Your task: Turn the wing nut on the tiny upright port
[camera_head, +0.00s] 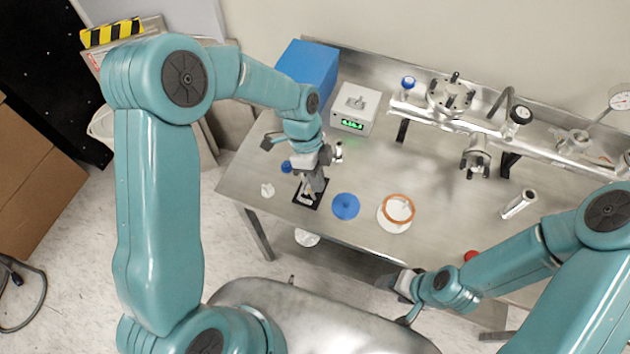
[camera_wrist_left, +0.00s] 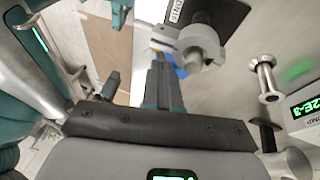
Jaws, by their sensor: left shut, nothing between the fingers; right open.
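A small grey clamped fitting (camera_wrist_left: 200,45) sits on a black labelled plate (camera_wrist_left: 232,14) in the left wrist view. A pale part, possibly the wing nut (camera_wrist_left: 166,35), sticks out at its left; its shape is unclear. In the head view the black plate (camera_head: 301,203) lies near the table's left front, and my arm partly hides the fitting. My left gripper (camera_head: 313,190) points down over the plate. In the wrist view its fingers (camera_wrist_left: 163,72) are shut and empty, close to the fitting; contact cannot be told. My right gripper (camera_head: 402,288) is open and empty at the table's front edge.
A flanged metal post (camera_wrist_left: 267,80) stands beside a grey box with a green display (camera_head: 353,122). A blue disc (camera_head: 345,206) and an orange ring (camera_head: 398,208) lie to the right of the plate. A metal pipe assembly (camera_head: 470,120) runs along the back. The table's middle is clear.

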